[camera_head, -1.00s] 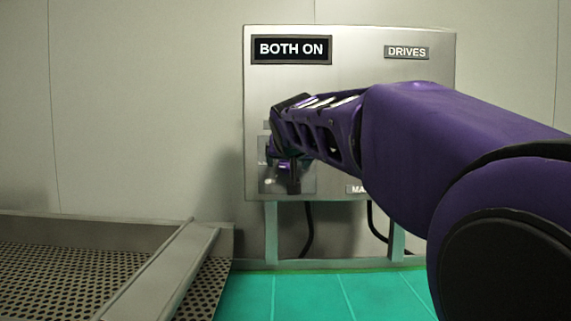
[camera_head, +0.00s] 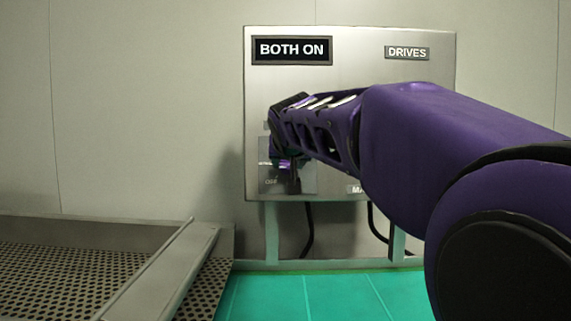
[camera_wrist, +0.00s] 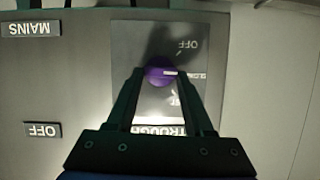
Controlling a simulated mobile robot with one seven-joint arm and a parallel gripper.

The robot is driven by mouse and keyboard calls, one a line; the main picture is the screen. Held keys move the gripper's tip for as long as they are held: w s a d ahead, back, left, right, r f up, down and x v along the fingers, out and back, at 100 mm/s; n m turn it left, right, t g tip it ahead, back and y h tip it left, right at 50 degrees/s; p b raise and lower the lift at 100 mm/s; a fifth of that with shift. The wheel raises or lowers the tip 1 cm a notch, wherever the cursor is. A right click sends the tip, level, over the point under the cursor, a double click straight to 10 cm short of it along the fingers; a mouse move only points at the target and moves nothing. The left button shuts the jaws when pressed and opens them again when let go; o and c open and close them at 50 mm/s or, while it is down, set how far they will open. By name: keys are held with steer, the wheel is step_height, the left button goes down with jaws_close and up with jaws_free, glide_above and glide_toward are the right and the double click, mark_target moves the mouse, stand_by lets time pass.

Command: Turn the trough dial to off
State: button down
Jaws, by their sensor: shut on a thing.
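The trough dial (camera_wrist: 158,72) is a round purple knob with a white pointer mark, on a light plate above the upside-down TROUGH label (camera_wrist: 158,130) in the wrist view. The pointer faces right in the picture, toward a small side label (camera_wrist: 198,78), apart from the OFF label (camera_wrist: 187,45). My gripper (camera_wrist: 162,74) is shut on the dial, one finger on each side. In the head view my gripper (camera_head: 289,168) reaches the lower left of the steel control box (camera_head: 350,120), and my wrist hides most of the dial. The display (camera_head: 292,50) reads BOTH ON.
DRIVES (camera_head: 407,53) and MAINS (camera_wrist: 30,29) labels are on the box; my arm covers its right middle. A perforated metal trough (camera_head: 85,270) stands at the lower left. Black cables hang under the box, above the green floor (camera_head: 330,295).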

steer(key=n+h+b, duration=0.1)
steer(key=n+b, duration=0.1)
steer(key=n+h+b, duration=0.1)
steer(key=b, duration=0.1)
steer(key=shift+a+f+n+h, duration=0.2)
steer(key=shift+a+n+h, duration=0.15)
steer(key=shift+n+h, duration=0.05)
steer(key=shift+a+n+t+h+b, duration=0.15)
steer(key=shift+n+t+h+b, duration=0.25)
steer(key=shift+n+h+b, duration=0.65)
steer(key=shift+r+n, duration=0.1)
steer(key=shift+n, duration=0.35)
steer(key=shift+c, duration=1.4)
jaws_free()
steer(key=shift+s, duration=0.1)
